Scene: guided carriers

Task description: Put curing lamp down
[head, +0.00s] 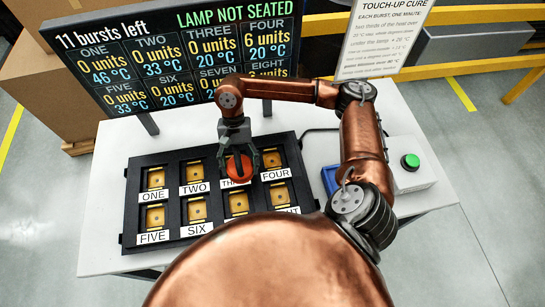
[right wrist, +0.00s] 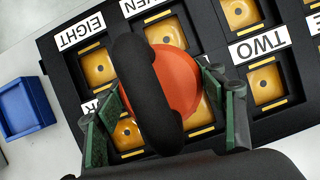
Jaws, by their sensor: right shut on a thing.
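The curing lamp shows in the head view as an orange-red round body (head: 239,169) between my right gripper's fingers. My right gripper (head: 238,152) points down over the compartment labelled THREE, shut on the lamp. In the right wrist view the lamp's orange disc (right wrist: 184,78) lies behind its black handle (right wrist: 146,95), with a green-padded finger (right wrist: 98,132) on either side. The lamp hides most of compartment THREE; the gap beneath it cannot be judged. The black tray (head: 128,190) has two rows of labelled compartments with amber pieces. My left gripper is not in view.
The display board (head: 180,60) reads LAMP NOT SEATED and 11 bursts left. A blue tray (head: 330,180) and a white box with a green button (head: 410,162) stand right of the black tray. A notice (head: 383,40) stands behind. The white table (head: 105,250) has clear front-left room.

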